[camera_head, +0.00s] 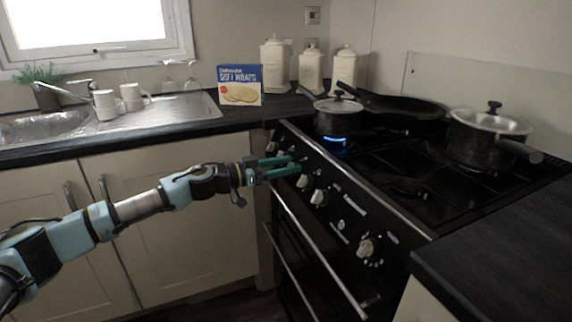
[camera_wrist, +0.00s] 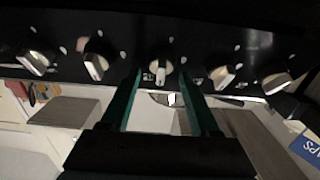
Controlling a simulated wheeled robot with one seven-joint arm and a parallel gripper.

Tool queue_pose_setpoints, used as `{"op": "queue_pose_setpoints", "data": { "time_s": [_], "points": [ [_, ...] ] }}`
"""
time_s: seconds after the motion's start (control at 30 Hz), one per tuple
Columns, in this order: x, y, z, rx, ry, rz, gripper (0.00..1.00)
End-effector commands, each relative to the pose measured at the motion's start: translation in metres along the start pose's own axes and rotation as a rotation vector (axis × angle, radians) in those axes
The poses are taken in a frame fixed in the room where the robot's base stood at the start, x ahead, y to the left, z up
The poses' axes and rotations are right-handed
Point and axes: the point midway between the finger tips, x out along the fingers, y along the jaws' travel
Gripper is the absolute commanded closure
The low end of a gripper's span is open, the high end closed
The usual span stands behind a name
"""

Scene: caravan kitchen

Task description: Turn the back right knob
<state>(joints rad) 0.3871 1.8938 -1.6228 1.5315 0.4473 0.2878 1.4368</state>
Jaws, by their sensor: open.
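A row of several white-and-silver knobs (camera_head: 366,247) runs along the slanted black front panel of the stove. The wrist view shows the row too, with one knob (camera_wrist: 160,68) in the middle, just beyond and between my fingertips. My gripper (camera_head: 292,165) is open, with its two green fingers pointing at the panel near the far half of the row. The fingers (camera_wrist: 160,78) hold nothing. I cannot tell whether they touch the middle knob. In the head view the fingers hide part of the far knobs. Which knob is the back right one is not marked legibly.
A blue flame (camera_head: 335,141) burns under a lidded pot (camera_head: 338,117). An oven handle (camera_head: 320,255) runs below the knobs. A wraps box (camera_head: 240,86) stands on the left counter.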

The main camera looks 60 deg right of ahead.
Motion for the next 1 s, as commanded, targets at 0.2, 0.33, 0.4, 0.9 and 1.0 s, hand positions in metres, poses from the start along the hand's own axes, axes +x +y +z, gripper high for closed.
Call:
{"op": "queue_pose_setpoints", "data": {
  "time_s": [0.2,0.33,0.4,0.9,1.0],
  "points": [
    [-0.0003,0.0000,0.0002,0.000,0.000,0.000,0.47],
    [-0.0003,0.0000,0.0002,0.000,0.000,0.000,0.61],
    [-0.0004,0.0000,0.0002,0.000,0.000,0.000,0.69],
    [-0.0004,0.0004,0.0004,-0.001,0.000,0.001,1.00],
    [-0.0004,0.0004,0.0009,-0.007,-0.001,-0.002,1.00]
  ]
}}
